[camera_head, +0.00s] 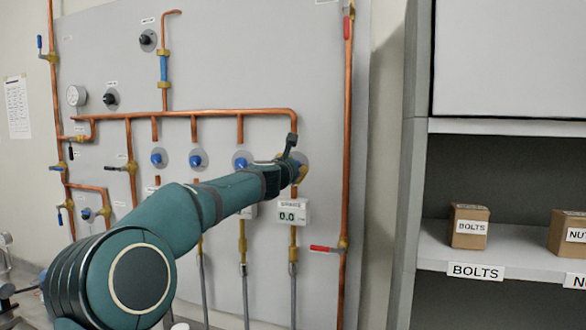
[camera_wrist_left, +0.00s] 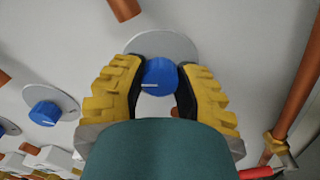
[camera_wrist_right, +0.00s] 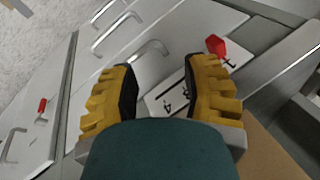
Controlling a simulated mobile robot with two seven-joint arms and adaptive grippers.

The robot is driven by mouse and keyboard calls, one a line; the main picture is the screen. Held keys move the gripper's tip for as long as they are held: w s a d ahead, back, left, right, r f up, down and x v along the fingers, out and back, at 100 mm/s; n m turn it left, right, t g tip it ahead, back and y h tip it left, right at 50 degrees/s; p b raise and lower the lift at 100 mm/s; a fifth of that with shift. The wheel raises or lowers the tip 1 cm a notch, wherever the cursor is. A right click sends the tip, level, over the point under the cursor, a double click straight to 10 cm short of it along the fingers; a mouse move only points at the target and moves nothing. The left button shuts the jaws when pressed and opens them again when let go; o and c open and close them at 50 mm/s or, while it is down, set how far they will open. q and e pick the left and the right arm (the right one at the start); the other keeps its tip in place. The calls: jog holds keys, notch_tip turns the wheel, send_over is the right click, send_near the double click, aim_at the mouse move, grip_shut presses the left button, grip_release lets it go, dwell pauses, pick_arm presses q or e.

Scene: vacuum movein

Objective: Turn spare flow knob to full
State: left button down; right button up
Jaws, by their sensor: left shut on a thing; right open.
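A round blue knob (camera_wrist_left: 158,75) with a white pointer line sits on a grey disc (camera_wrist_left: 160,45) on the wall panel. My left gripper (camera_wrist_left: 157,82) is shut on this knob, one yellow finger on each side. The pointer line points left in the left wrist view. In the head view my left gripper (camera_head: 301,172) is at the rightmost of the row of knobs, and hides the knob there. Below it a white display (camera_head: 293,213) reads 0.0. My right gripper (camera_wrist_right: 165,80) is open and empty in the right wrist view.
Other blue knobs (camera_head: 196,160) sit in a row to the left. Copper pipes (camera_head: 347,150) and red-handled valves (camera_head: 322,248) surround them. A shelf (camera_head: 505,245) with boxes of bolts (camera_head: 469,227) and nuts stands at the right. Drawers (camera_wrist_right: 45,120) show in the right wrist view.

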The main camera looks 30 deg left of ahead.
pick_arm(q)
jog(key=n, duration=0.6)
jog(key=n+b, duration=0.1)
jog(key=n, duration=0.5)
jog(key=shift+n, duration=0.4)
jog(key=shift+r, duration=0.1)
jog(key=c, duration=0.6)
grip_release()
jog(key=shift+s, duration=0.1)
jog(key=v, duration=1.1)
jog(key=shift+s+d, duration=0.2)
jog(key=shift+s, duration=0.2)
